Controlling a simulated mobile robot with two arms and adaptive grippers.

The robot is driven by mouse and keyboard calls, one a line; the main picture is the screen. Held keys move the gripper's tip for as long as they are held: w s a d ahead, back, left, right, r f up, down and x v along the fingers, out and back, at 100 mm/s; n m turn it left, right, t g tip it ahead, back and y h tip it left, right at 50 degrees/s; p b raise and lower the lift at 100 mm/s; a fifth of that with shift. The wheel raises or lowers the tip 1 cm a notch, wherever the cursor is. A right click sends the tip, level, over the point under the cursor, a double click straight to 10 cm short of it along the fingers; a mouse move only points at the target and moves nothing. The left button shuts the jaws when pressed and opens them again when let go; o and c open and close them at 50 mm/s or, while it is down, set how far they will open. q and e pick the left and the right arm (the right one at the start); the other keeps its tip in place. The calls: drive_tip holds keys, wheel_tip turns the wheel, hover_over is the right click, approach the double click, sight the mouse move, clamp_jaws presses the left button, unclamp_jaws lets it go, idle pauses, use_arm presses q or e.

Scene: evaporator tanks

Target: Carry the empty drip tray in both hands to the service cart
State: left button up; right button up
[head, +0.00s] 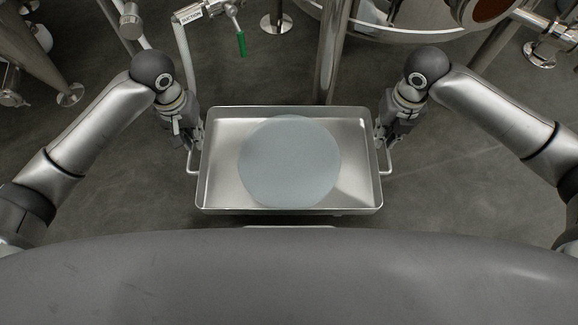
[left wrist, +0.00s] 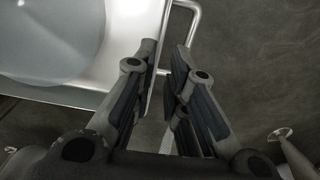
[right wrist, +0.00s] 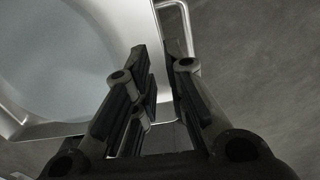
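The drip tray (head: 210,190) is a shallow rectangular metal tray in the middle of the head view, level, with a bar handle on each short side. A pale blue-grey round patch (head: 290,160) lies inside it; I cannot tell if it is liquid or a disc. My left gripper (head: 196,138) is at the left handle (head: 191,165), and my right gripper (head: 382,138) is at the right handle (head: 389,162). Both wrist views show a gap between the fingers, with the handle (left wrist: 194,20) (right wrist: 187,28) partly hidden behind a finger. I see no firm grip.
Steel legs and pipes of the tanks stand behind the tray, one leg (head: 332,55) close to its back edge. A valve with a green handle (head: 242,44) is at the back left. Dark floor (head: 440,190) is clear on both sides. I cannot identify a service cart.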

sight(207, 162)
use_arm(q)
drive_tip(key=shift+s+a, duration=0.1)
drive_tip(key=shift+s, duration=0.05)
use_arm(e)
drive_tip(key=shift+s+d, duration=0.1)
drive_tip(key=shift+s, duration=0.1)
drive_tip(key=shift+f, duration=0.1)
